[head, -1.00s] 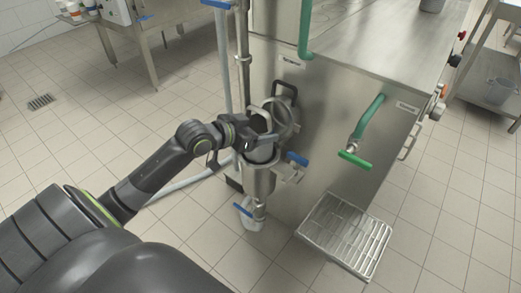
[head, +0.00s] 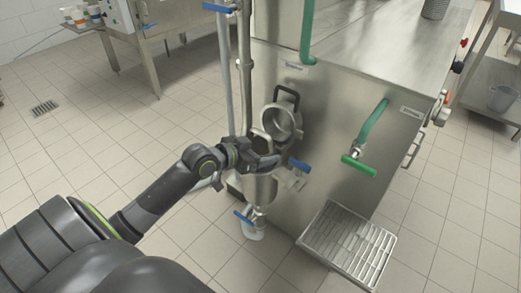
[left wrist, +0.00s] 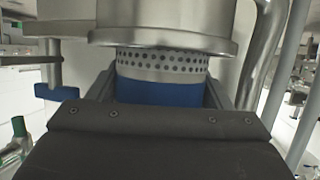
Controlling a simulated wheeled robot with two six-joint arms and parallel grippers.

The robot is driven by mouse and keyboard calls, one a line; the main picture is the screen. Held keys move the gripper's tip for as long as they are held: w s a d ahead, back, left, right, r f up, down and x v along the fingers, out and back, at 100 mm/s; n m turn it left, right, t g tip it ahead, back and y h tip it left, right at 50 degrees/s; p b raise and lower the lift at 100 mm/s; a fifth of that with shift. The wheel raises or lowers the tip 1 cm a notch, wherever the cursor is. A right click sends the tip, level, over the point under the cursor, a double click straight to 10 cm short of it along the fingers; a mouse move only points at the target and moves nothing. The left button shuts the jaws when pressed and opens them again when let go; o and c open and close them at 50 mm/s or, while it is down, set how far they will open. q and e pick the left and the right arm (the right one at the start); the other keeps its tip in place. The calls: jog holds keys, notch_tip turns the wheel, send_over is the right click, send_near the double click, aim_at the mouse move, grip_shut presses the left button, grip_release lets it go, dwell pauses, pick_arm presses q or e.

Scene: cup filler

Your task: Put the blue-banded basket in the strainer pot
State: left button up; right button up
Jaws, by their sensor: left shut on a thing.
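The blue-banded basket (left wrist: 160,92) shows in the left wrist view as a perforated metal wall with a blue band. My left gripper (left wrist: 165,98) is shut on it at the blue band, a finger on each side. The strainer pot's metal rim (left wrist: 165,40) lies right against the perforated part, which seems partly inside the pot; that view appears upside down. In the head view my left gripper (head: 268,161) is at the top of the strainer pot (head: 259,188) and hides most of the basket. My right gripper is not in view.
The pot's round lid (head: 284,122) stands open behind the gripper, against the steel machine (head: 335,140). A blue valve handle (head: 299,165) sticks out right of the pot. A green-handled tap (head: 359,166) and a drip grate (head: 348,240) are further right. Floor at left is clear.

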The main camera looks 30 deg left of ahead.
pick_arm(q)
jog(key=shift+f, duration=0.45)
jog(key=o, duration=1.1)
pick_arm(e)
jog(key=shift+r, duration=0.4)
pick_arm(q)
jog(key=shift+r, duration=0.15)
jog(key=shift+r, duration=0.2)
jog(key=shift+r+p+v, duration=0.1)
jog(key=shift+p+v, duration=0.95)
jog(key=shift+v, duration=2)
jog(key=shift+r+p+v, duration=0.15)
jog(key=shift+p+v, duration=0.9)
jog(key=shift+v, duration=2.05)
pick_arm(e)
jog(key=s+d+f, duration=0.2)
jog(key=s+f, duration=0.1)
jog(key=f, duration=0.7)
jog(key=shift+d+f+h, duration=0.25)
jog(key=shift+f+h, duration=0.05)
